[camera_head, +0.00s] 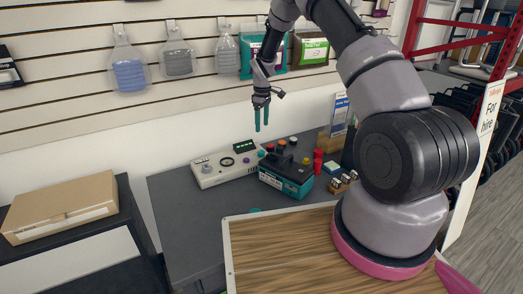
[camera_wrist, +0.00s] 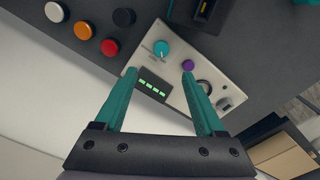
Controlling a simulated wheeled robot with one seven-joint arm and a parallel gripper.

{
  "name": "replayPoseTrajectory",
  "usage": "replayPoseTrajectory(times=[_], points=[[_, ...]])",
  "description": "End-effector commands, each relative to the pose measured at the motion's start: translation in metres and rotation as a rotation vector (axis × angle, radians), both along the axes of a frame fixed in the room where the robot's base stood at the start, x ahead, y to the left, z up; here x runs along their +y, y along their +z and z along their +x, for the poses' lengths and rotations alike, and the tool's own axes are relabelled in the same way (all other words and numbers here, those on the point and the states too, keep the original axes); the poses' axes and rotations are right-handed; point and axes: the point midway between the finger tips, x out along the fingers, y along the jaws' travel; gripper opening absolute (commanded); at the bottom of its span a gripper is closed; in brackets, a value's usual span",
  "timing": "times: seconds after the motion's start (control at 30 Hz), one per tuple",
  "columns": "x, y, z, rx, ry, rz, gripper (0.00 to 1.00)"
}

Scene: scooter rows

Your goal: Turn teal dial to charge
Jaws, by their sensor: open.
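The teal dial (camera_wrist: 161,49) is a small round knob with a pale pointer mark, on a light grey control box (camera_wrist: 174,75). It also shows in the head view (camera_head: 262,153) near the right end of the box (camera_head: 208,178). The labels around it are too small to read. My gripper (camera_wrist: 160,72) has two teal fingers, spread wide and empty. In the wrist view, the dial lies just beyond the fingertips, between their lines. In the head view, my gripper (camera_head: 262,128) hangs fingers down above the box, apart from it.
A purple knob (camera_wrist: 187,65) and a lit green display (camera_wrist: 152,86) sit close to the dial. A black and teal battery-like unit (camera_head: 287,175) stands just right of the box. Loose round caps, including a red one (camera_wrist: 110,47), lie nearby. The grey counter's left part (camera_head: 180,220) is clear.

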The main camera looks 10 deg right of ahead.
Motion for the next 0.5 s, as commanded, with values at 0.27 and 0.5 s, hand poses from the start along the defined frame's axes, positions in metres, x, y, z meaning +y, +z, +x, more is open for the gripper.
replayPoseTrajectory(times=[0.27, 0.5], points=[[0.002, -0.039, 0.001, 0.020, 0.039, -0.007, 0.72], [0.002, -0.084, 0.001, 0.020, 0.036, -0.007, 0.72]])
